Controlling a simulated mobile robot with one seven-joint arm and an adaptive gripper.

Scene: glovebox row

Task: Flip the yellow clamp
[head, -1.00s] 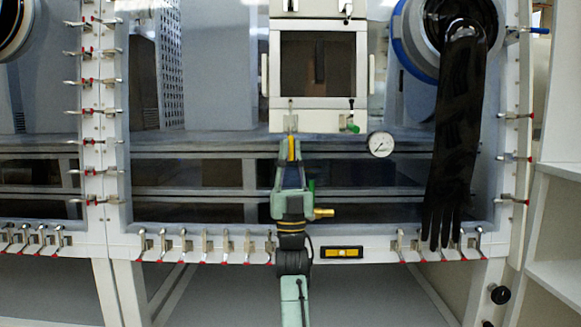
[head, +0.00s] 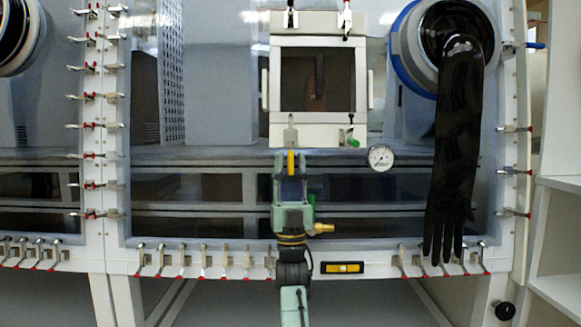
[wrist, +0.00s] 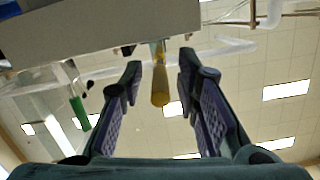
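The yellow clamp handle (head: 291,162) hangs below the small framed hatch (head: 269,132), under a metal clamp bracket (head: 290,136). It also shows in the wrist view (wrist: 160,90), pointing down between the fingers. My gripper (head: 291,160) is open, with its fingers on either side of the yellow handle. In the wrist view the fingertips (wrist: 160,65) stand apart with a gap on both sides of the handle, so I see no contact. A green-handled clamp (head: 352,142) sits to the right on the same hatch.
A round gauge (head: 380,157) is right of the hatch. A black glove (head: 455,150) hangs from a blue-ringed port further right. Several red-tipped clamps (head: 205,262) line the lower frame edge. A yellow level (head: 342,267) is on that edge.

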